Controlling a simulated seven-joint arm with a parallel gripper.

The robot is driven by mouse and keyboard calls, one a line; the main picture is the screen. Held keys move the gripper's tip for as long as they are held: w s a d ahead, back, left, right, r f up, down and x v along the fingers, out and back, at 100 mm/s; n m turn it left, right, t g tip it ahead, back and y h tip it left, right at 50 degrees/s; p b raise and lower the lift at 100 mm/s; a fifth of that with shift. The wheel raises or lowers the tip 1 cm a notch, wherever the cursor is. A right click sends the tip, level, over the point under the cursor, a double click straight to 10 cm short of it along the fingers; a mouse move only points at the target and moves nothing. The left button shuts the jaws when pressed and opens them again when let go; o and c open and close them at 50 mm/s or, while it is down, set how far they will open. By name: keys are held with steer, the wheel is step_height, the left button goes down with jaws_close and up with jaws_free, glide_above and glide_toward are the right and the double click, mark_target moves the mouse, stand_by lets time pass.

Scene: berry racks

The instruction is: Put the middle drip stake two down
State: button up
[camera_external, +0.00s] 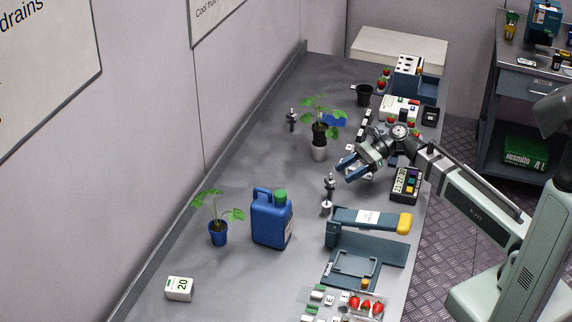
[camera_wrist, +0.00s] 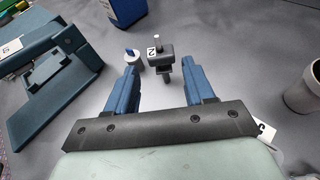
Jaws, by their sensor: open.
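A dark stake-like piece with a white "2" label (camera_wrist: 158,52) and a pale tip stands on the bench in the wrist view. It also shows in the external view (camera_external: 330,183), between the blue jug and my gripper. A small white round piece with a blue top (camera_wrist: 132,60) is beside it; in the external view the white piece (camera_external: 326,204) is just in front of the stake. My gripper (camera_external: 350,167) is open and empty above the bench. In the wrist view its fingers (camera_wrist: 162,88) spread to either side below the stake. A similar dark upright piece (camera_external: 291,119) stands farther back; its label is unreadable.
A blue jug (camera_external: 271,220) and a potted plant (camera_external: 218,232) stand at left. A blue-grey lever device (camera_external: 366,243) is in front. Racks and boxes line the back right. Bare bench lies left of the stake.

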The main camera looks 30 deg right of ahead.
mark_target(327, 184)
steer(key=shift+x, duration=4.35)
steer(key=shift+d+f, duration=0.1)
steer(key=c, duration=0.8)
step_height(327, 184, up, 10)
